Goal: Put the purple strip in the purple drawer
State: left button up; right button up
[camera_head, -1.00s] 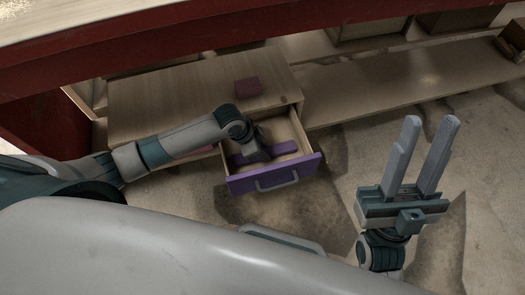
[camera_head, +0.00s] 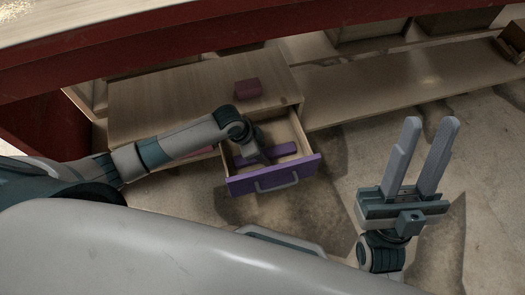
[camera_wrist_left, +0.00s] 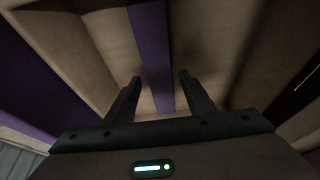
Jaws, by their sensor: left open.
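The purple strip (camera_head: 284,150) lies inside the open purple drawer (camera_head: 272,179), roughly parallel to the drawer's purple front. My left gripper (camera_head: 264,158) reaches down into the drawer at the strip. In the left wrist view my left gripper (camera_wrist_left: 158,82) is open, and the purple strip (camera_wrist_left: 151,50) runs between its spread fingers without visible contact. In the head view my left wrist hides part of the strip and the drawer's inside. My right gripper (camera_head: 430,121) is open and empty, to the right of the drawer.
The drawer sits in a low wooden cabinet (camera_head: 165,95) with a dark red block (camera_head: 247,88) on top. A dark red counter edge (camera_head: 180,45) overhangs behind. A wooden shelf (camera_head: 400,88) extends right. The floor between the drawer and my right gripper is clear.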

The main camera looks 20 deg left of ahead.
pick_arm(q)
jog(key=p+v, duration=0.3)
jog(key=v, duration=0.8)
jog(key=shift+a+r+p, duration=0.15)
jog(key=shift+r+p, duration=0.15)
jog(key=shift+p, duration=0.1)
pick_arm(e)
jog(key=a+f+g+h, duration=0.1)
jog(key=a+f+g, duration=0.4)
jog(key=f+g, duration=0.1)
jog(key=shift+w+f+m, duration=0.2)
jog(key=shift+f+m, duration=0.1)
jog(key=shift+f, duration=0.6)
pick_arm(q)
jog(key=shift+s, duration=0.15)
pick_arm(e)
jog(key=shift+h, duration=0.3)
